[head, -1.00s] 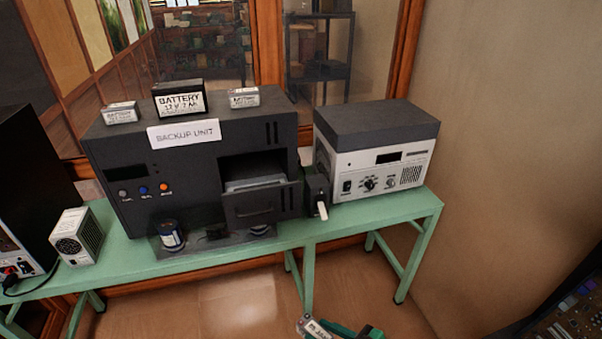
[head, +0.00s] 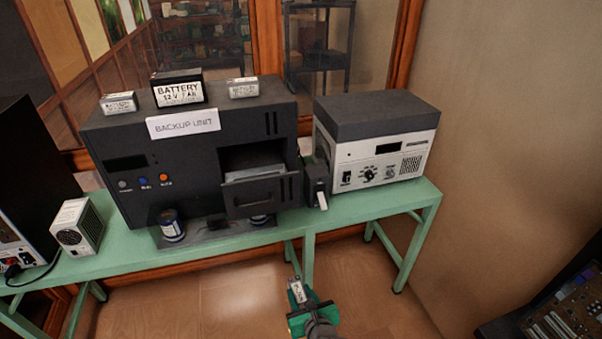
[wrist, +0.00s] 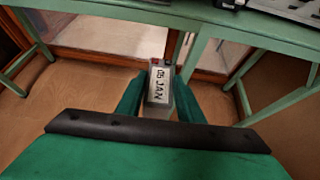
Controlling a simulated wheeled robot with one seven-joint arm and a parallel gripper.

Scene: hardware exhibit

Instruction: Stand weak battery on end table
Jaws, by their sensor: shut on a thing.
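My gripper (head: 304,304) is low in front of the green table in the head view. It is shut on a small grey battery-like block (head: 297,291) with a white label. The wrist view shows this block (wrist: 161,84) between the two green fingers, its label reading "05 JAN" sideways. The block is in the air, apart from the green table (head: 300,222). No view marks which surface is the end table. Three other batteries stand on the black backup unit: a large one (head: 179,93) and two small ones, left (head: 118,103) and right (head: 243,88).
The backup unit (head: 130,190) has an open drawer (head: 262,197). A grey-white instrument (head: 385,165) stands right of it. A small white box (head: 77,228) is at left. The table's right end (head: 415,198) has a narrow bare strip. A circuit board (head: 560,320) shows at lower right.

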